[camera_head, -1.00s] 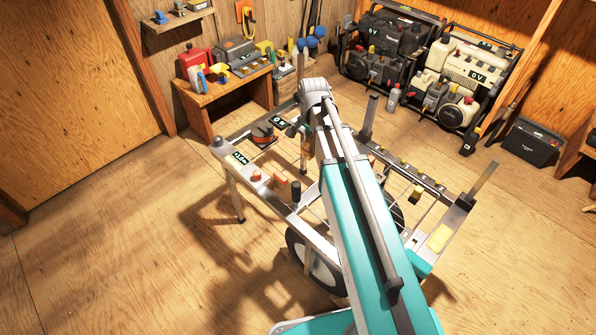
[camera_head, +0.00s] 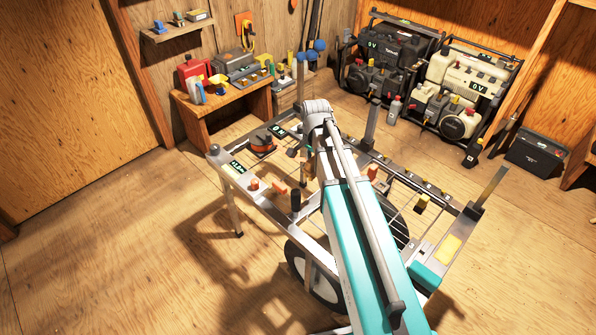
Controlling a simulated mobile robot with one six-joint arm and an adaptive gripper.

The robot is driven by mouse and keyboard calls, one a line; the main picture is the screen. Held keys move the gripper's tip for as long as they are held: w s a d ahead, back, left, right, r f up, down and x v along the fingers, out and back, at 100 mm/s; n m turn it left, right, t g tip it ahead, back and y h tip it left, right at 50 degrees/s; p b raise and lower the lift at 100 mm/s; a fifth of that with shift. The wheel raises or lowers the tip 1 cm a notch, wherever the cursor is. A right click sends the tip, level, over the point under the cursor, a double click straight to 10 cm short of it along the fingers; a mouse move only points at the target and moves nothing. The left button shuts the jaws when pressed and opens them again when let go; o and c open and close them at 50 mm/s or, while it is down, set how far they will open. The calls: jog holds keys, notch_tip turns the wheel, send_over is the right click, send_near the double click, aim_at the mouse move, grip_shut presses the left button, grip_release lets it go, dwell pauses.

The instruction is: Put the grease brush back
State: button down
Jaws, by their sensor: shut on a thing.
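I cannot pick out the grease brush in the head view. My gripper is not visible; my arm rises through the middle of the picture to a grey joint, and the part beyond it is hidden. A metal frame stand with wheels (camera_head: 225,172) lies around and behind my arm. On its left rail are a small display, an orange block (camera_head: 279,188) and a dark cylinder (camera_head: 295,199). An orange and black round item (camera_head: 262,144) sits at its far left. Small yellow and dark pieces line its right side.
A wooden bench (camera_head: 206,109) with red and yellow tools stands at the back left, under a small wall shelf (camera_head: 178,32). Caged black and cream machines (camera_head: 472,85) stand at the back right, with a black box (camera_head: 536,150) beside them. Plywood floor at left is clear.

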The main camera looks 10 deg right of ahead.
jog(key=w+a+f+b, duration=0.1)
jog(key=w+f+b, duration=0.8)
jog(key=w, duration=0.4)
jog(key=shift+a, duration=0.35)
jog(key=shift+w+f+b, duration=0.5)
jog(key=shift+f+b, duration=0.15)
jog(key=shift+f, duration=0.05)
jog(key=shift+f+b, duration=1.35)
jog(key=shift+f, duration=0.15)
jog(key=shift+c, duration=2)
grip_release()
jog(key=shift+r, duration=0.25)
